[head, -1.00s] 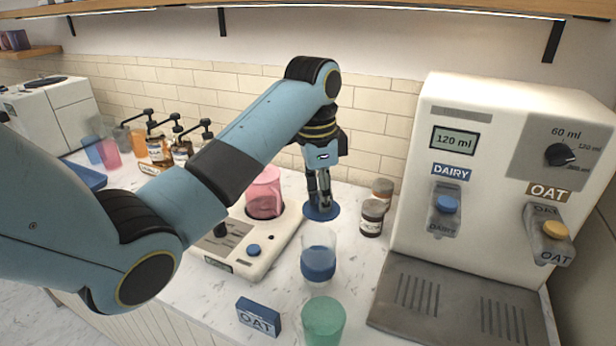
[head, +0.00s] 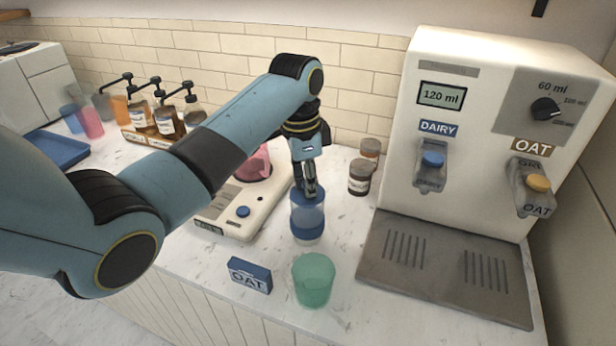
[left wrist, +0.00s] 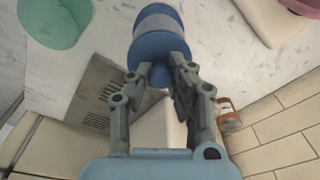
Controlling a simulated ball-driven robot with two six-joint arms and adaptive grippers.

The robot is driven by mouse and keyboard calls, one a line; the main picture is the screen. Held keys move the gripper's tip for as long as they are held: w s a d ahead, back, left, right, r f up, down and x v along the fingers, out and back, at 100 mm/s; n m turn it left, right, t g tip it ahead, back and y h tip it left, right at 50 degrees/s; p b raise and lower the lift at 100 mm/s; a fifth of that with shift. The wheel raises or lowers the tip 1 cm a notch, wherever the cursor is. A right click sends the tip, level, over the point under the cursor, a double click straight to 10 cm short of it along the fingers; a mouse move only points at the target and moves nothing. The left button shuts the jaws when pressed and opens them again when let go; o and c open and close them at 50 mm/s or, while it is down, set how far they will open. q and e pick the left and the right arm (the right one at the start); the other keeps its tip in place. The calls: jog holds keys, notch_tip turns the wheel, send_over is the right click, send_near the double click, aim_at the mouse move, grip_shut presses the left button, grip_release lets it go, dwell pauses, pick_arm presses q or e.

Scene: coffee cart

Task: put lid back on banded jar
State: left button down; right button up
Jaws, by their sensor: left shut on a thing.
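My left gripper (head: 309,190) is shut on the small knob of a blue round lid (left wrist: 158,45), which shows in the left wrist view. The banded jar (head: 308,222) is a clear upright jar with a wide blue band low around it, standing on the counter. The lid is over the jar's mouth and looks lined up with it. I cannot tell whether it rests on the rim or hovers just above. In the left wrist view the jar (left wrist: 156,22) shows beyond the lid. My right gripper is not in view.
A green cup (head: 314,280) and a blue OAT block (head: 250,275) stand in front of the jar. A white appliance (head: 220,215) with a pink cup (head: 256,163) is left. Dark small jars (head: 360,178) and the milk dispenser (head: 420,160) stand right.

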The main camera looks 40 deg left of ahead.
pick_arm(q)
jog(key=shift+p, duration=0.4)
dwell(0.6)
jog(key=shift+f, duration=0.15)
dwell(1.4)
jog(key=c, duration=0.7)
grip_release()
jog(key=shift+r, duration=3.5)
grip_shut()
